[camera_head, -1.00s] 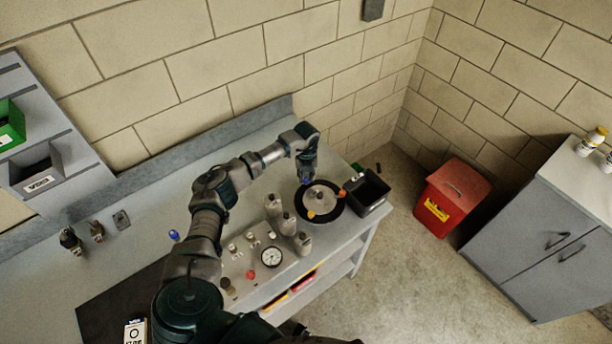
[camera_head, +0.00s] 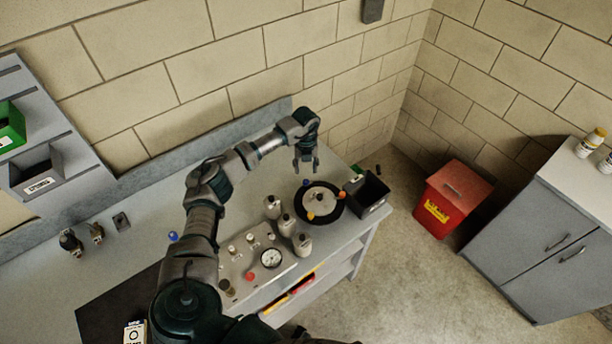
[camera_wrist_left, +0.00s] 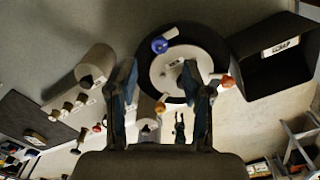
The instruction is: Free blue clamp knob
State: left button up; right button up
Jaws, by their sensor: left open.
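The round clamp assembly is a pale metal disc (camera_head: 322,203) on a black ring at the right end of the bench. The blue knob (camera_head: 306,183) is at its back left edge; it also shows in the left wrist view (camera_wrist_left: 160,45). Orange knobs (camera_head: 311,215) (camera_wrist_left: 228,81) sit at other points of the rim. My left gripper (camera_head: 306,166) hangs above the back of the disc, open and empty, apart from the blue knob. In the wrist view its two fingers (camera_wrist_left: 160,68) stand wide apart, the blue knob beyond their tips. My right gripper is not seen.
A black bin (camera_head: 366,192) stands close right of the disc. The brick wall is behind. A red bin (camera_head: 452,196) stands on the floor.

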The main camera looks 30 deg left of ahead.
aim_at(306, 181)
pick_arm(q)
notch_tip(306, 181, up, 5)
jog(key=shift+r, duration=0.2)
jog(key=shift+s+f, duration=0.1)
dwell(0.4)
